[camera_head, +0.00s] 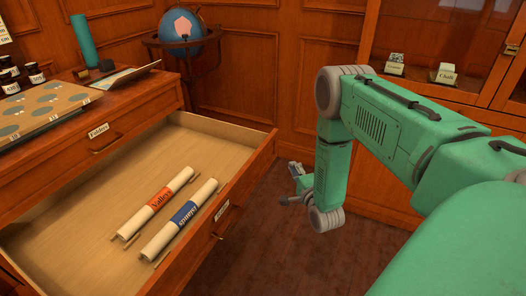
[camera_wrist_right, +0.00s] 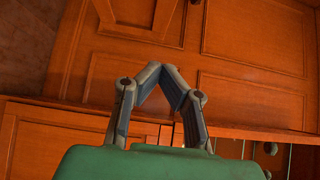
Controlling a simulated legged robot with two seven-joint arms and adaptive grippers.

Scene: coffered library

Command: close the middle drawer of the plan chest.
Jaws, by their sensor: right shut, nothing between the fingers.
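The plan chest (camera_head: 150,113) stands at the left in the head view. Its drawer below the one labelled "Folders" is pulled far out; I take this open drawer (camera_head: 205,150) as the middle one. Two rolled sheets, with an orange label (camera_head: 160,198) and a blue label (camera_head: 183,213), lie in it. Its front, with a small label and a handle, faces right. My right gripper (camera_head: 291,186) is beyond and to the right of this front, apart from it, partly hidden by my arm. In the wrist view the fingers (camera_wrist_right: 168,72) meet at their tips, empty. My left gripper is out of view.
A globe (camera_head: 186,25) stands behind the chest. Jars (camera_head: 35,73), a green cylinder (camera_head: 84,40) and a sheet with discs (camera_head: 40,110) are on the chest top. A glazed cabinet (camera_head: 440,40) stands at the back right. Dark floor (camera_head: 270,250) is clear beside the drawer front.

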